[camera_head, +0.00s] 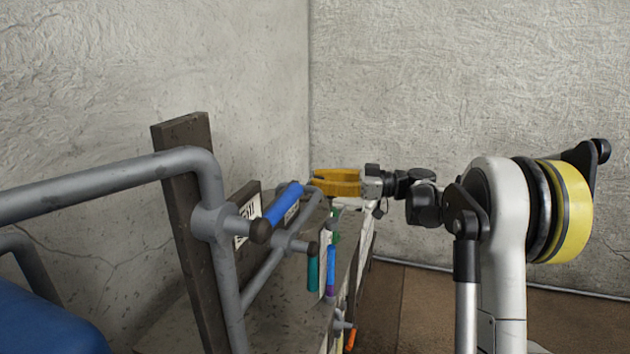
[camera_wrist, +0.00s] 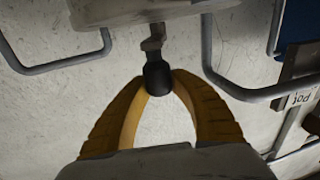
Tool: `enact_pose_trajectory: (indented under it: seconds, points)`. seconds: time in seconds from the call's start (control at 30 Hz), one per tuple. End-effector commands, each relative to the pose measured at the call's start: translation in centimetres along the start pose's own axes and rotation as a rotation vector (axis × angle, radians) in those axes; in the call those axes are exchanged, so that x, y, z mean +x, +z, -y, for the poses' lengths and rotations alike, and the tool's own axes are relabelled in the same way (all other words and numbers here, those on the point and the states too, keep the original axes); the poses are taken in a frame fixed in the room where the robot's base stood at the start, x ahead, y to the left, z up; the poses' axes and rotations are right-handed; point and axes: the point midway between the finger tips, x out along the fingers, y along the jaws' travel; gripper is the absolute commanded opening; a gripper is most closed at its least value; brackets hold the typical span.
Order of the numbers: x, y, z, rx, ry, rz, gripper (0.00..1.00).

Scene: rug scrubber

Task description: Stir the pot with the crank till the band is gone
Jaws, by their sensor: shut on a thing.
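My gripper (camera_head: 322,183), with yellow-orange fingers, reaches in from the right in the head view. In the wrist view, the fingers (camera_wrist: 158,84) are closed around a black knob (camera_wrist: 158,76). The knob sits on a short grey metal crank piece (camera_wrist: 152,38) that joins a pale grey body (camera_wrist: 150,10) at the top. A plate reading "Pot" (camera_wrist: 303,98) shows at the right of the wrist view, apart from the fingers. The pot's inside and any band are not visible. In the head view the knob is hidden by the fingers.
Grey pipes (camera_head: 110,183) and a dark post (camera_head: 184,190) stand at left. A blue handle (camera_head: 283,205), a teal handle (camera_head: 313,272) and a blue-purple handle (camera_head: 331,270) lie near my gripper. Walls close in behind; brown floor (camera_head: 430,310) is open at lower right.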

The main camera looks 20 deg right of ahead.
Motion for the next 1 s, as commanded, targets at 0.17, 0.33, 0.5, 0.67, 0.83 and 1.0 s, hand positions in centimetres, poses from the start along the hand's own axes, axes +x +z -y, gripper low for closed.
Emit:
enact_pose_trajectory:
  seconds: [0.17,0.33,0.5,0.67,0.83,1.0]
  points:
    - [0.0,0.0,-1.4,-0.001,0.007,0.001,0.0]
    - [0.1,0.0,-2.2,-0.001,0.008,0.001,0.0]
    - [0.2,0.0,-2.7,-0.001,0.01,0.001,0.0]
    - [0.3,0.1,-2.9,0.0,0.011,0.001,0.0]
    - [0.3,0.1,-3.0,0.0,0.012,0.0,0.0]
    - [0.2,0.1,-3.0,0.0,0.012,0.0,0.0]
